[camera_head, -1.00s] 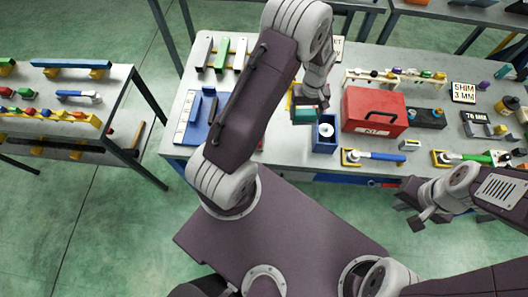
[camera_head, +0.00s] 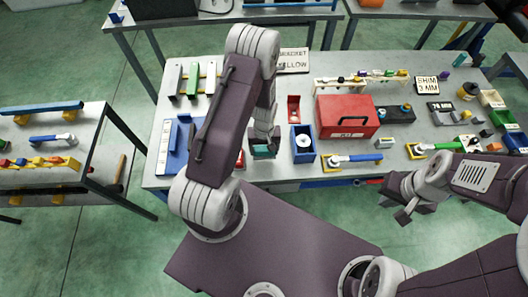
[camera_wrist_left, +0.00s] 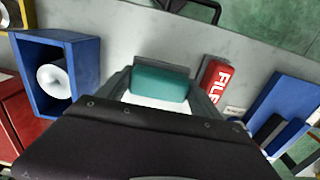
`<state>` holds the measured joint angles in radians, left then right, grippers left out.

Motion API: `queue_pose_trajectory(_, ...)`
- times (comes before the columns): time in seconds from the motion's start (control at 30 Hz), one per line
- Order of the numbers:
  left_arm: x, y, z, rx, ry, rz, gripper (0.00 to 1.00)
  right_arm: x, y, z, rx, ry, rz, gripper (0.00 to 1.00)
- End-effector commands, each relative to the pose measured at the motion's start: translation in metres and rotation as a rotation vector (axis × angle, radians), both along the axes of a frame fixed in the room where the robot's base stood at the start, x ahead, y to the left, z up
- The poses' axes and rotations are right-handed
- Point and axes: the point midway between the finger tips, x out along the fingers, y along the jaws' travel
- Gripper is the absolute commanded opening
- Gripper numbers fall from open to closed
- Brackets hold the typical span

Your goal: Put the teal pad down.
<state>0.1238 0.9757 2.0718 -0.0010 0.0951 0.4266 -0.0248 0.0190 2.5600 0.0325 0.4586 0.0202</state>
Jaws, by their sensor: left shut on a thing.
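The teal pad (camera_head: 262,151) is at the tip of my left gripper (camera_head: 263,143), low over the front part of the grey table (camera_head: 275,172). In the left wrist view the teal pad (camera_wrist_left: 160,84) sits between the two fingers of my left gripper (camera_wrist_left: 160,92), which is shut on it. A pale patch shows just below the pad there. I cannot tell whether the pad touches the table. My right gripper (camera_head: 397,208) is apart from the table, in front of its edge, and looks open and empty.
A blue box (camera_wrist_left: 88,60) with a white round part stands on one side of the pad, a red FILE block (camera_wrist_left: 214,76) on the other. A red toolbox (camera_head: 345,115) and a small red holder (camera_head: 293,108) stand farther right. Bare table lies around the pad.

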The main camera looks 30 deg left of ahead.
Motion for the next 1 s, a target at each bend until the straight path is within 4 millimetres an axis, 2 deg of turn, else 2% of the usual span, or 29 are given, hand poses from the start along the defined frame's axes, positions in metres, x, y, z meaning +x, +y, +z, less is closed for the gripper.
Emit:
queue_pose_trajectory(0.13,-0.001,0.001,-0.005,0.0,0.001,0.0,0.42,0.0,0.0,0.002,0.0,0.0,0.0,0.0)
queue_pose_trajectory(0.3,-0.001,0.001,-0.031,0.0,0.002,0.0,0.42,0.0,0.0,0.013,0.0,0.0,0.0,0.0)
queue_pose_trajectory(0.4,-0.001,0.001,-0.04,-0.001,0.001,0.0,0.42,0.0,0.0,0.014,0.0,0.0,0.0,0.0)
queue_pose_trajectory(0.7,0.0,0.001,-0.044,0.0,0.0,0.0,0.42,0.0,0.0,0.01,0.0,0.0,0.0,0.0)
queue_pose_trajectory(0.73,0.0,0.001,-0.044,0.0,0.0,0.0,0.77,0.0,0.0,0.01,0.0,0.0,0.0,0.0)
queue_pose_trajectory(0.8,0.0,0.001,-0.043,0.0,0.0,0.0,0.96,0.0,0.0,0.011,0.0,0.0,0.0,0.0)
queue_pose_trajectory(1.0,0.0,0.001,-0.043,0.0,0.0,0.0,0.96,0.0,0.0,0.011,0.0,0.0,0.0,0.0)
